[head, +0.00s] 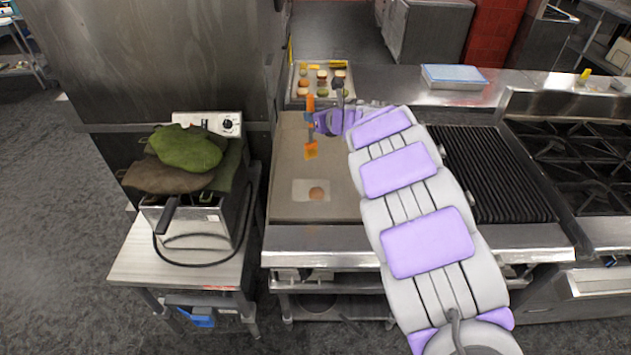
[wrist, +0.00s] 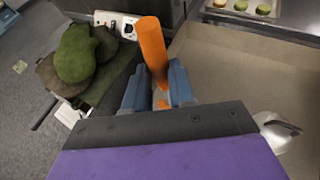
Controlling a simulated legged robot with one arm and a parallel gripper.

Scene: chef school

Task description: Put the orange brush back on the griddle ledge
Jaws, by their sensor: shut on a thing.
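The orange brush (head: 311,150) is held upright over the griddle in the head view, with its handle up and its orange head down. Its orange handle (wrist: 152,45) rises between the fingers in the wrist view. My gripper (head: 312,122) is shut on the brush; the blue-grey fingers (wrist: 158,88) press it from both sides. The griddle (head: 285,187) is a flat tan plate below the brush. Its metal front ledge (head: 315,240) is bare where it shows. The brush seems to be above the plate, but its exact height is unclear.
A tray of food pieces (head: 321,78) sits behind the griddle. A patty on a white square (head: 303,190) lies on the plate. A fryer with green and brown cloths (head: 187,150) stands left. A ribbed grill (head: 490,175) is right, partly behind my arm.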

